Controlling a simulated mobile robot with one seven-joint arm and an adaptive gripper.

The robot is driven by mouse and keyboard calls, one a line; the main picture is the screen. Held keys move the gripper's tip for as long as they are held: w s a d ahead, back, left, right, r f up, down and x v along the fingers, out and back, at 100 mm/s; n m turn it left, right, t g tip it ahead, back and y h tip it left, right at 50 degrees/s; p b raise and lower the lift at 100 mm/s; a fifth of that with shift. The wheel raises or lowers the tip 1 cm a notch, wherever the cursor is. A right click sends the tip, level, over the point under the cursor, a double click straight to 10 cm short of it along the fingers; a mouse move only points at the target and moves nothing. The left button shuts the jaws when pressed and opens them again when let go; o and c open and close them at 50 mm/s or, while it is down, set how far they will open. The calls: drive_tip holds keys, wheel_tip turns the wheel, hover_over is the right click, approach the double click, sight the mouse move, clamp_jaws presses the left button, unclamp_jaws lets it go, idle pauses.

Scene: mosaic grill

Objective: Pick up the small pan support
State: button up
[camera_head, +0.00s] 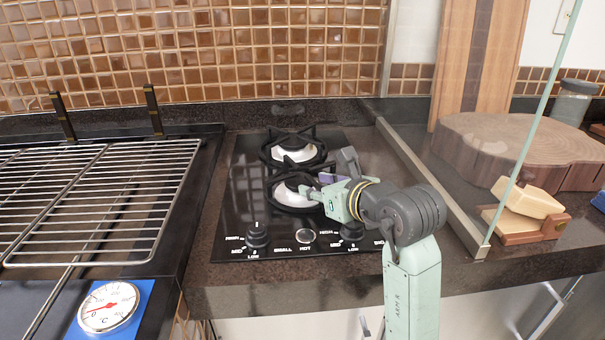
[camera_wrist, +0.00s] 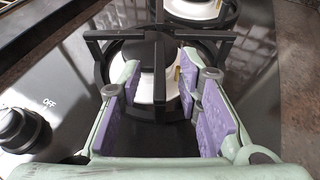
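Two black pan supports with crossed bars sit over the white burners of the black glass hob. The rear one (camera_head: 292,137) is at the back; the front one (camera_head: 283,178) is partly hidden by my gripper (camera_head: 320,184). I cannot tell for sure which is the small one. In the wrist view the near pan support (camera_wrist: 150,50) stands ahead, with its near bar pointing towards me. My gripper (camera_wrist: 160,88) is open there, its purple-padded fingers on either side of that near bar. A gap shows between the pads; contact is not clear.
A grill with wire racks (camera_head: 100,200) and a thermometer (camera_head: 108,306) stands at left. Hob knobs (camera_head: 257,236) are in front. A glass panel on a metal rail (camera_head: 430,185) edges the hob at right, beyond it a wood block (camera_head: 520,145). Tiled wall behind.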

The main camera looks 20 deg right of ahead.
clamp_jaws()
idle(0.3)
idle(0.5)
